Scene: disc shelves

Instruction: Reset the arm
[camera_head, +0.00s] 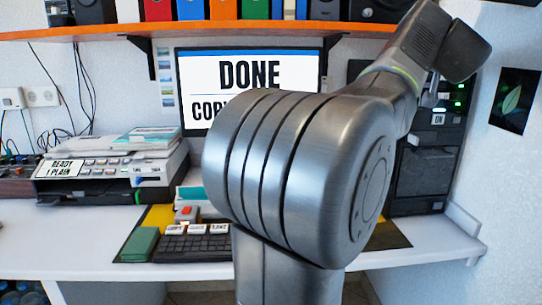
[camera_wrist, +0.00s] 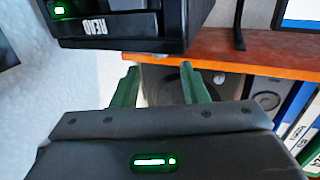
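My arm rises through the middle of the head view, with a large grey joint in front of the desk, and reaches to the upper right. My gripper shows in the wrist view (camera_wrist: 160,80) with two green fingers standing apart and nothing held between them. In the head view its fingers cannot be made out clearly; the arm's end is near the dark machine (camera_head: 438,165) at the right. In the wrist view, a black unit with upside-down lettering (camera_wrist: 120,25) lies beyond the fingers.
A monitor (camera_head: 249,72) reads "DONE" and is partly covered by my arm. An orange shelf (camera_head: 200,30) with binders runs above it. A printer-like device (camera_head: 95,180), keyboard (camera_head: 190,243) and green block (camera_head: 139,244) are on the white desk (camera_head: 60,240).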

